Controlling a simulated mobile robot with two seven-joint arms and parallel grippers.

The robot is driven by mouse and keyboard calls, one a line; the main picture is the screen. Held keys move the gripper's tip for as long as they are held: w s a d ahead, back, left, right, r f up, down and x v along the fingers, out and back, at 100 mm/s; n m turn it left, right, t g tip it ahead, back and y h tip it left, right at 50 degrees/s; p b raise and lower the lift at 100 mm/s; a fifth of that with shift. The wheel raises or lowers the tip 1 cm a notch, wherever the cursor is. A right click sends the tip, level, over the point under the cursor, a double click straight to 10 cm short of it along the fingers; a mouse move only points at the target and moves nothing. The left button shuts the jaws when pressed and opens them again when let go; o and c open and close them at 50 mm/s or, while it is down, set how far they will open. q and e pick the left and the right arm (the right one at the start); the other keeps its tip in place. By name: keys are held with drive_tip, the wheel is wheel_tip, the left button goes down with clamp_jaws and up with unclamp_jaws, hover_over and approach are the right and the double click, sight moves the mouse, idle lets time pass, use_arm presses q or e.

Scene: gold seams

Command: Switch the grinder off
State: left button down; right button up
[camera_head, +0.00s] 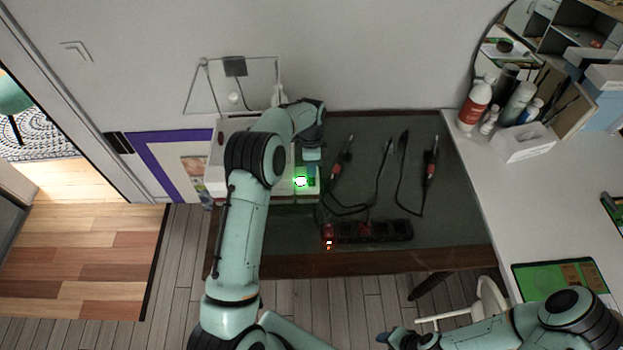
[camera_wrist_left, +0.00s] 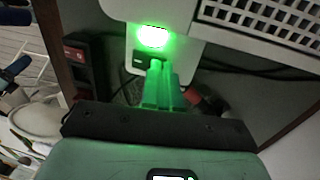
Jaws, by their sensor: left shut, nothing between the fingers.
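A white machine (camera_head: 235,150) stands at the left of the dark table top; I take it for the grinder. Its front lamp (camera_head: 301,181) glows bright green. In the left wrist view the lamp (camera_wrist_left: 152,37) shows beside the machine's grille (camera_wrist_left: 262,20). A small dark switch plate (camera_wrist_left: 143,60) sits just under the lamp, partly hidden by my fingers. My left gripper (camera_head: 312,176) is shut and empty at this front; its fingertips (camera_wrist_left: 158,66) overlap the plate, and I cannot tell if they touch it. My right gripper (camera_head: 386,339) is low at the bottom, away from the machine; its jaws are unclear.
A dark power strip (camera_head: 375,231) with a small red light lies near the table's front edge. Several cabled hand tools (camera_head: 431,165) lie to the right of the machine. A wire frame (camera_head: 235,68) rises behind it. A white counter (camera_head: 560,190) with bottles stands right.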

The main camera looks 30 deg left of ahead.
use_arm(q)
drive_tip(key=shift+f, duration=0.2)
drive_tip(key=shift+r, duration=0.75)
idle(0.4)
